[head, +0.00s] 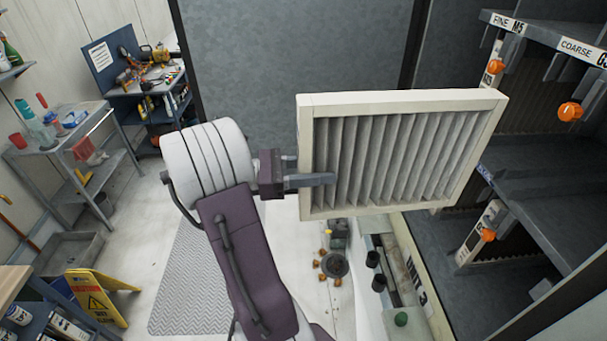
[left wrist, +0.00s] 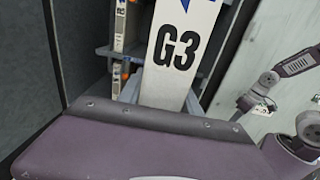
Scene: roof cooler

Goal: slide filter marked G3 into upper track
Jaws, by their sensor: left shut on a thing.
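My left gripper (head: 308,182) is shut on the left edge of a pleated filter (head: 405,97) with a pale frame, held up in the air in the head view. The filter's white edge, marked G3 with part of a blue arrow, shows in the left wrist view (left wrist: 178,50). In the head view the filter is left of the open filter housing (head: 535,190) and apart from its upper track (head: 545,38). Labels reading FINE M5 and COARSE, with a partly cut-off G, sit on the upper rail. My right gripper is not seen.
Orange knobs (head: 569,111) stick out from the housing's front. A grey panel (head: 290,60) stands behind the filter. Below are a ledge marked UNIT 3 (head: 418,280) and a yellow caution sign (head: 95,297). A cluttered bench (head: 150,85) and cart (head: 65,140) stand at left.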

